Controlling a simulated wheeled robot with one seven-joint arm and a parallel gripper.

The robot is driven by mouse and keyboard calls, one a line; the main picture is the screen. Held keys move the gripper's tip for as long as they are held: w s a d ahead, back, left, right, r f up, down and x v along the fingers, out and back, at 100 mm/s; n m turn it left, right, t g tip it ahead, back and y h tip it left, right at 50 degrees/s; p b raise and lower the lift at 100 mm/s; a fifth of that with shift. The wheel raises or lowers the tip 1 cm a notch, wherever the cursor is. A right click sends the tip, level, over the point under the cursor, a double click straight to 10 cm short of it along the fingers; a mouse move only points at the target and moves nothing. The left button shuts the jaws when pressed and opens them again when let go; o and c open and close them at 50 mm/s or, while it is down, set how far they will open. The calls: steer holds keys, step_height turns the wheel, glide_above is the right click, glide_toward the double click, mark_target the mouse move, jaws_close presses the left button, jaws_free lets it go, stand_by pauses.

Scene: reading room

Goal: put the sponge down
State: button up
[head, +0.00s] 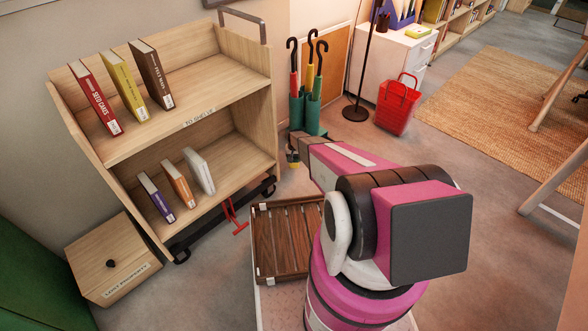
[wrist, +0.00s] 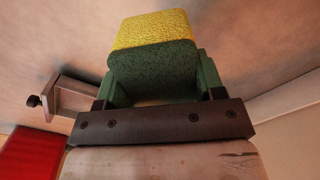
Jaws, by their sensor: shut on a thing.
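The sponge (wrist: 153,62), yellow on one side and dark green on the other, is between the two green fingers of my gripper (wrist: 155,85) in the wrist view. The gripper is shut on it, and bare floor or wall surface shows behind. In the head view my gripper (head: 293,158) is small and partly hidden behind my own arm, just below the green umbrella stand. A bit of yellow shows at its end. Most of the sponge is hidden there.
A book trolley (head: 190,133) stands at left, with a lost property box (head: 107,262) beside it. A slatted wooden tray (head: 284,240) lies in front of me. The umbrella stand (head: 306,115) and red basket (head: 398,102) stand behind.

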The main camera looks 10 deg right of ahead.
steer(key=shift+f, duration=3.45)
steer(key=shift+f, duration=0.15)
steer(key=o, duration=1.2)
step_height(320, 180, up, 12)
steer(key=shift+s+f, duration=0.1)
steer(key=shift+f, duration=0.15)
steer(key=s+r, duration=0.1)
steer(key=r, duration=0.1)
steer(key=s+r, duration=0.1)
steer(key=r, duration=0.1)
steer(key=s+r, duration=0.2)
steer(key=shift+r, duration=0.4)
steer(key=s+r+n, duration=0.1)
steer(key=s+r, duration=3.2)
steer(key=r, duration=0.1)
steer(key=shift+r+n, duration=0.3)
steer(key=shift+n, duration=0.1)
